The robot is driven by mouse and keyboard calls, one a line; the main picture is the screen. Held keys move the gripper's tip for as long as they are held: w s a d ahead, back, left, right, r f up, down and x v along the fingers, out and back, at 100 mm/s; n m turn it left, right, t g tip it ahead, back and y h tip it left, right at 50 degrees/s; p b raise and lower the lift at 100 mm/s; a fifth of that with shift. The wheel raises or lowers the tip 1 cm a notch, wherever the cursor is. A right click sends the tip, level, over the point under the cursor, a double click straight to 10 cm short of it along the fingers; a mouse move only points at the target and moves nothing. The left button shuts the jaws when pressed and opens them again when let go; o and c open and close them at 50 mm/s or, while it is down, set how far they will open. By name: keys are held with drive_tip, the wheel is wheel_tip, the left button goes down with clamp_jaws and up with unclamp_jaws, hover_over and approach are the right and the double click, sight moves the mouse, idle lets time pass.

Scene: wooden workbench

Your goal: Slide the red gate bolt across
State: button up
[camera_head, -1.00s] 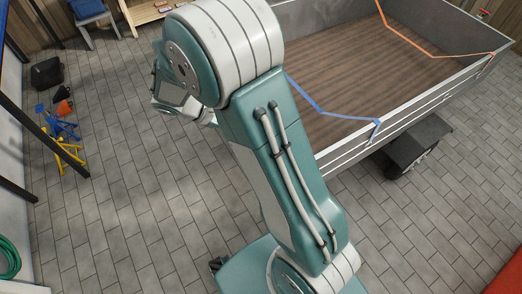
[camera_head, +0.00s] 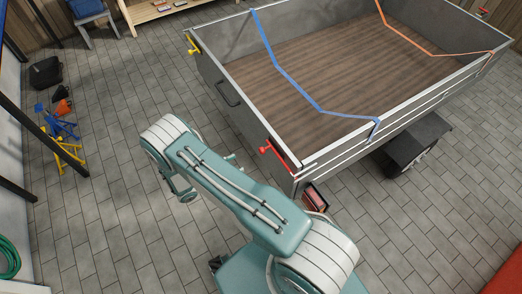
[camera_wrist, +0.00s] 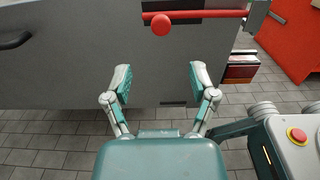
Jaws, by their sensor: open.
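The red gate bolt (camera_head: 277,154) sits at the near corner of the trailer's grey tailgate (camera_head: 236,101). In the wrist view it is a horizontal red bar (camera_wrist: 205,14) with a round red knob (camera_wrist: 161,25) hanging below it, partly behind a dark bracket. My gripper (camera_wrist: 157,75) is open and empty, its two fingers apart below the knob and not around it. In the head view my gripper is mostly hidden behind my arm, left of the bolt.
A yellow bolt (camera_head: 193,45) is at the tailgate's far end, with a black handle (camera_head: 228,93) between. Blue (camera_head: 297,88) and orange (camera_head: 425,47) straps cross the trailer bed. A tail light (camera_head: 316,199) sits under the near corner.

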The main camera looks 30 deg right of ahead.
sight(260, 151)
drive_tip(key=d, duration=1)
drive_tip(key=shift+w+d, duration=0.15)
drive_tip(key=shift+d, duration=0.2)
clamp_jaws()
